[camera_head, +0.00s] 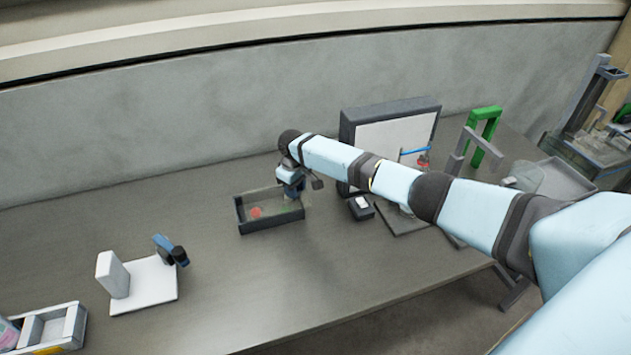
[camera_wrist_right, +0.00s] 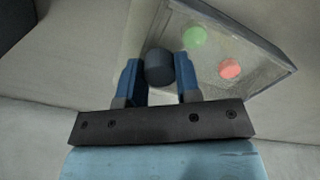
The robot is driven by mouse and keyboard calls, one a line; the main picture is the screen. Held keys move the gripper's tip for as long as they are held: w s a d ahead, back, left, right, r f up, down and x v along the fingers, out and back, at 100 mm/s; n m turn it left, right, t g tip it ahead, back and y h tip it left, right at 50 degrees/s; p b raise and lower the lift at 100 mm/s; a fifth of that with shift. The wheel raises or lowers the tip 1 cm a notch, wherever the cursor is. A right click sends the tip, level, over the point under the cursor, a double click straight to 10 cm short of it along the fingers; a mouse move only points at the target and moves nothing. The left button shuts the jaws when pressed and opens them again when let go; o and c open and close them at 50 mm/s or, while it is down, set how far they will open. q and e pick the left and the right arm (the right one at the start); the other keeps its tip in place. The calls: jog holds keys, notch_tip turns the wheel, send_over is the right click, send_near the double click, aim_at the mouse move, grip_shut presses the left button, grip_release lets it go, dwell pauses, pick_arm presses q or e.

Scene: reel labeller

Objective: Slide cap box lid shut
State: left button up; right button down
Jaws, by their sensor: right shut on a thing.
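The cap box (camera_head: 242,217) is a dark-rimmed tray on the table, left of the middle. It also shows in the wrist view (camera_wrist_right: 262,40), with a green cap (camera_wrist_right: 194,37) and a red cap (camera_wrist_right: 231,69) inside. My right gripper (camera_head: 291,190) is over the box's right end. In the wrist view its two blue fingers (camera_wrist_right: 158,80) are closed around a dark round knob (camera_wrist_right: 159,66). The knob appears to belong to a see-through lid, whose edges are hard to make out. My left gripper is not in view.
Right of the box stand a small dark block with a white top (camera_head: 361,206) and a large dark-framed white panel (camera_head: 390,133). A green frame (camera_head: 486,125) is farther right. A white stand (camera_head: 150,283) is at left. The table in front of the box is clear.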

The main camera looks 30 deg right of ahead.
aim_at(285, 198)
jog(key=shift+w+a, duration=0.2)
jog(key=shift+a, duration=0.6)
jog(key=shift+w+a, duration=0.15)
jog(key=shift+a, duration=0.6)
jog(key=c, duration=0.8)
grip_release()
jog(key=shift+a, duration=0.15)
jog(key=shift+r, duration=0.25)
notch_tip(285, 198, up, 13)
jog(key=b, duration=0.1)
jog(key=shift+r, duration=0.2)
jog(key=shift+f, duration=0.1)
